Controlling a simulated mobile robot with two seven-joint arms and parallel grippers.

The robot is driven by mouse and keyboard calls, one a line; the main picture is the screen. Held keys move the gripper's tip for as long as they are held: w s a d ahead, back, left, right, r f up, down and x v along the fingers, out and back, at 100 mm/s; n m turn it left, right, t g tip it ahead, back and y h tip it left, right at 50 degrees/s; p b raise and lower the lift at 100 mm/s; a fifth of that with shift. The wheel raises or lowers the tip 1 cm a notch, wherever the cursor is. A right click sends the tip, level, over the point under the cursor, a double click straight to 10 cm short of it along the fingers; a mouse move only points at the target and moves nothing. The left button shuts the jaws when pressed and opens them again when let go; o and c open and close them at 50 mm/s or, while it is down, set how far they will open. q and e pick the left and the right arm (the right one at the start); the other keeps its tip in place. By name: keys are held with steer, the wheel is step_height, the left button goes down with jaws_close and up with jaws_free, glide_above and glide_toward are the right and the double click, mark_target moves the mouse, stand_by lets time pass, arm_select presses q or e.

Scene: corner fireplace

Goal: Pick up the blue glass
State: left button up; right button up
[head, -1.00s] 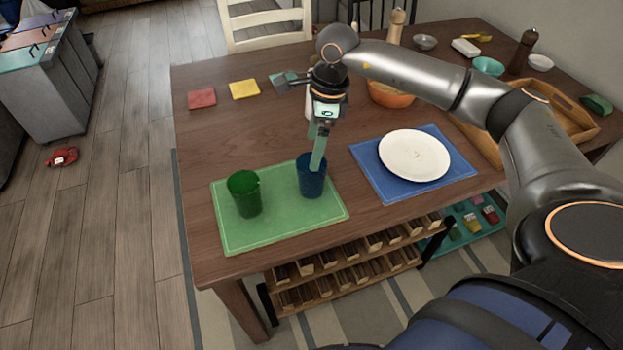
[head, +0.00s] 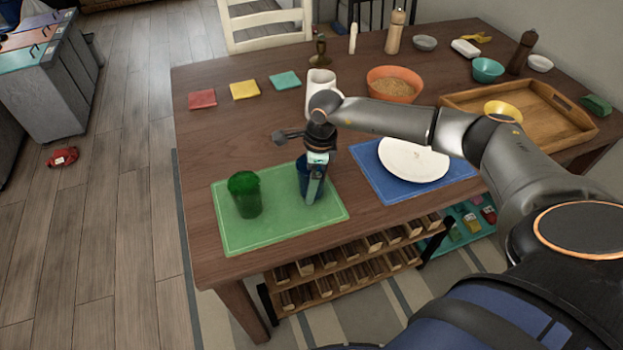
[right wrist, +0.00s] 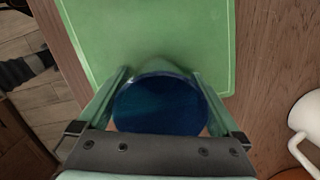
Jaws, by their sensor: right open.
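The blue glass (head: 304,176) stands upright on the right part of the green placemat (head: 240,236). In the right wrist view the blue glass (right wrist: 160,104) fills the space between the fingers of my right gripper (right wrist: 165,95). My right gripper (head: 314,190) is open and lowered around the glass, with one finger on each side, and it hides part of the glass in the head view. Whether the fingers touch the glass is not clear. A green glass (head: 245,194) stands to the left on the same mat. My left gripper is not in view.
A white plate (head: 408,162) lies on a blue placemat (head: 385,190) to the right, partly under my forearm. A white mug (head: 318,80) and an orange bowl (head: 394,82) stand behind. A wooden tray (head: 560,128) is at the right.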

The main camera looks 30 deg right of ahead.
steer(key=c, duration=1.3)
steer(key=shift+c, duration=0.3)
steer(key=shift+r, duration=0.15)
